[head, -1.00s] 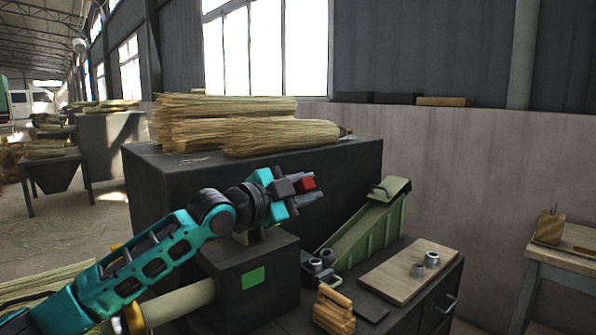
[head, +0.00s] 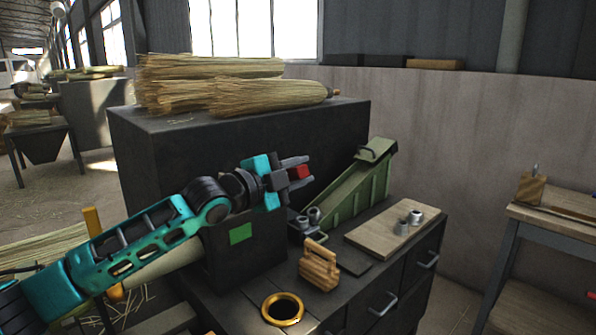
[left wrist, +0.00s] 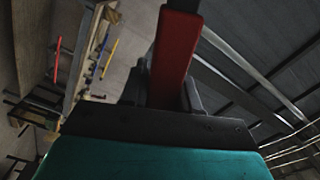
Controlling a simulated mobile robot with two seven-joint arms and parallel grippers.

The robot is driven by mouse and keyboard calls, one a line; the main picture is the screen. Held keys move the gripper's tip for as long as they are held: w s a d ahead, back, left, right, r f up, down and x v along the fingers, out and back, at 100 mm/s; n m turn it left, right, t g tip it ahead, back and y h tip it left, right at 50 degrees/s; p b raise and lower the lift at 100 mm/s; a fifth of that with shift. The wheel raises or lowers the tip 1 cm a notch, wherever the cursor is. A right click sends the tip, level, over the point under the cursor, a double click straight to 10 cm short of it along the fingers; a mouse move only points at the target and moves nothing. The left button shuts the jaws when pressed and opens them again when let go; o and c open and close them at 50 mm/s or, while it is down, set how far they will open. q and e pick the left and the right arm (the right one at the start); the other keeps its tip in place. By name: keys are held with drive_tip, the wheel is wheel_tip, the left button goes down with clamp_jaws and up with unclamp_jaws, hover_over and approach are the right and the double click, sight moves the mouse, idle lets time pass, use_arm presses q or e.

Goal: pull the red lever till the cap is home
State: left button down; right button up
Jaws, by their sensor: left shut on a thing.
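My left gripper (head: 298,172) is shut on the red lever (head: 299,173), above the dark box with the green square. The red lever (left wrist: 176,55) also shows large in the left wrist view, between the dark jaws. The rest of the lever is hidden behind my gripper in the head view. Two small grey metal caps (head: 414,217) stand on the wooden board. More grey metal pieces (head: 306,219) sit by the foot of the green chute; I cannot tell which cap is the task's one. My right gripper is not in view.
A green sloping chute (head: 362,185) stands right of my gripper. A wooden block (head: 319,265), a brass ring (head: 282,308) and a wooden board (head: 376,236) lie on the dark bench. Straw bundles (head: 215,85) lie on the dark cabinet behind. A side table (head: 560,215) stands at right.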

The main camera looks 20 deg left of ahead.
use_arm(q)
drive_tip(key=c, duration=0.9)
unclamp_jaws()
drive_tip(key=shift+b+v, duration=0.7)
drive_tip(key=shift+v, duration=5.75)
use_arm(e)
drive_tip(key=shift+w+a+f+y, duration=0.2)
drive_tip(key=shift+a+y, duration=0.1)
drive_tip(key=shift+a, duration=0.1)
use_arm(q)
drive_tip(key=shift+f, duration=0.15)
